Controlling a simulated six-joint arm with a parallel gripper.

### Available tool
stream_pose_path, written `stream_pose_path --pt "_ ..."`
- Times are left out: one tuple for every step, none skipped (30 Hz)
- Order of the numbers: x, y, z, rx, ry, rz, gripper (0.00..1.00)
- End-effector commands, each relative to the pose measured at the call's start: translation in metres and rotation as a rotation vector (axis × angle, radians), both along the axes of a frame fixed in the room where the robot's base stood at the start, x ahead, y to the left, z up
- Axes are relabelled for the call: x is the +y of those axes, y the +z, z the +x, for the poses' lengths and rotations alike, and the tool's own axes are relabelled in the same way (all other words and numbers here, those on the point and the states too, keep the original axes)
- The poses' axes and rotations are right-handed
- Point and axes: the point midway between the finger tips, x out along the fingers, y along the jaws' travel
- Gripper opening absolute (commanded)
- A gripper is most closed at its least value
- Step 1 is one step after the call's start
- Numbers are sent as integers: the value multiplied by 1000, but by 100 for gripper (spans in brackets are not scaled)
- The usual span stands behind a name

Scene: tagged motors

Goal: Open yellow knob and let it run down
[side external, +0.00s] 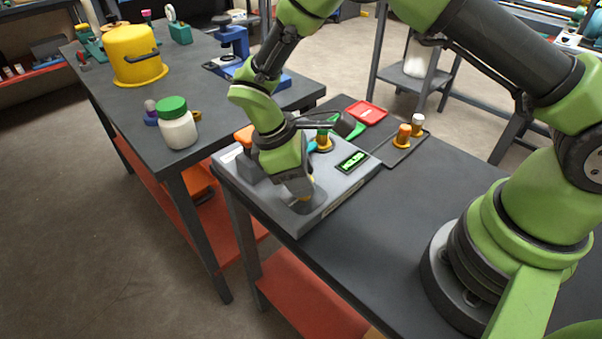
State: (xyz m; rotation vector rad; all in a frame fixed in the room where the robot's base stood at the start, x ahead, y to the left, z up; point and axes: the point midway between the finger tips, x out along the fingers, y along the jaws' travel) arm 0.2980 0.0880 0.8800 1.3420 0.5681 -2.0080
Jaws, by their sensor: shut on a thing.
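A grey box (335,205) with a lit green display (353,161) sits at the left end of the dark bench. My gripper (302,197) points down at the box's near corner. It is shut on the yellow knob (304,200), of which only a small yellow patch shows between the fingers. The fingers hide the rest, so I cannot tell how far it is turned. The display's text is too small to read surely.
The left table holds a white jar with a green lid (177,124), a yellow pot (134,55) and a blue stand (233,42). The bench right of the box is clear.

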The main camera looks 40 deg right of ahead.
Motion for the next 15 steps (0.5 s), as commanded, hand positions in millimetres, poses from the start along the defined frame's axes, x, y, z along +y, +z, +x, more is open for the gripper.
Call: stream_pose_path --pt "0 0 0 -1 3 0 12" --pt "0 0 0 -1 3 0 12" --pt "0 0 0 -1 3 0 45" --pt "0 0 0 -1 3 0 52" --pt "0 0 0 -1 3 0 59" --pt "0 0 0 -1 1 0 60" --pt "0 0 0 -1 1 0 60" --pt "0 0 0 -1 1 0 60" --pt "0 0 0 0 1 0 60" --pt "0 0 0 -1 0 -1 60" --pt "0 0 0 0 0 0 60" --pt "0 0 0 0 0 0 60" --pt "0 0 0 0 0 0 60" --pt "0 1 1 -1 0 1 60" --pt "1 3 1 -1 0 0 60"
